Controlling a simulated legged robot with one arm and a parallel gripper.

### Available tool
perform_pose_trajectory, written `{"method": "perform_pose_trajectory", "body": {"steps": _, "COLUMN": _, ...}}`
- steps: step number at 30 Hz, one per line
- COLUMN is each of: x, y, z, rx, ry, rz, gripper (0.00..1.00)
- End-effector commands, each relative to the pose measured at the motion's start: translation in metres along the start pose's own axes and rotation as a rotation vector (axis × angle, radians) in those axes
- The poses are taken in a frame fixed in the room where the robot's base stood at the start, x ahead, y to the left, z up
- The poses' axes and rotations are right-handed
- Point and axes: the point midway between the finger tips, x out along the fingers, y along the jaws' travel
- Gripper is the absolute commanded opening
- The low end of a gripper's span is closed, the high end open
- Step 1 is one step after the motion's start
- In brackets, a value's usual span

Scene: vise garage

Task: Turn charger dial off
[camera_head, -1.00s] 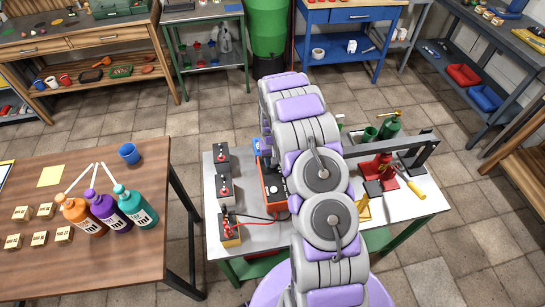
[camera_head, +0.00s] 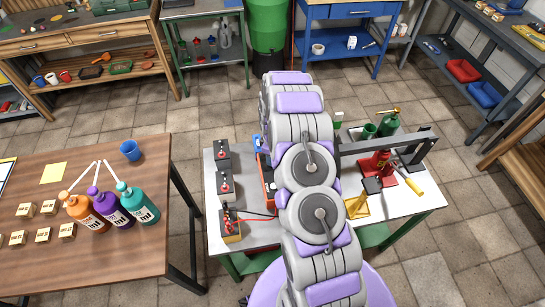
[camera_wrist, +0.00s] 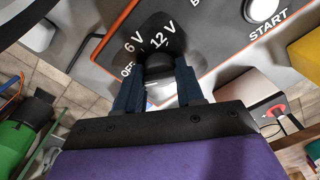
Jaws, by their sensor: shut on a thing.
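The charger is a grey and orange box (camera_head: 268,180) on the white-topped table, mostly hidden behind my arm in the head view. In the wrist view its grey panel (camera_wrist: 215,25) fills the top, with OFF, 6 V, 12 V and START printed on it. The black dial (camera_wrist: 158,68) sits below the 6 V and 12 V labels. My gripper (camera_wrist: 158,85) is shut on the dial, one dark blue finger on each side. Where the dial points is unclear. The head view hides my gripper behind the arm.
Several dark batteries (camera_head: 225,185) stand left of the charger, with a red cable (camera_head: 255,214) at the front one. A red tool (camera_head: 377,163), a yellow stand (camera_head: 358,206) and a green bottle (camera_head: 388,124) stand to the right. A round white button (camera_wrist: 262,10) is beside START.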

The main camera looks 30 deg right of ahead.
Motion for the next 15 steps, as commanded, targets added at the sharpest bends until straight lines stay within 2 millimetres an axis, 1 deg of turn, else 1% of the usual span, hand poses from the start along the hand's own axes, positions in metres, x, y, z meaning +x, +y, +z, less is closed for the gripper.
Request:
{"method": "perform_pose_trajectory", "body": {"steps": 1, "x": -0.0005, "y": 0.0022, "z": -0.0025, "rx": -0.032, "ry": 0.005, "rz": 0.008, "gripper": 0.07}}
{"method": "perform_pose_trajectory", "body": {"steps": 6, "x": -0.0005, "y": 0.0022, "z": -0.0019, "rx": -0.124, "ry": 0.004, "rz": 0.008, "gripper": 0.07}}
{"method": "perform_pose_trajectory", "body": {"steps": 15, "x": -0.0009, "y": 0.0016, "z": -0.0010, "rx": -0.203, "ry": 0.003, "rz": 0.006, "gripper": 0.07}}
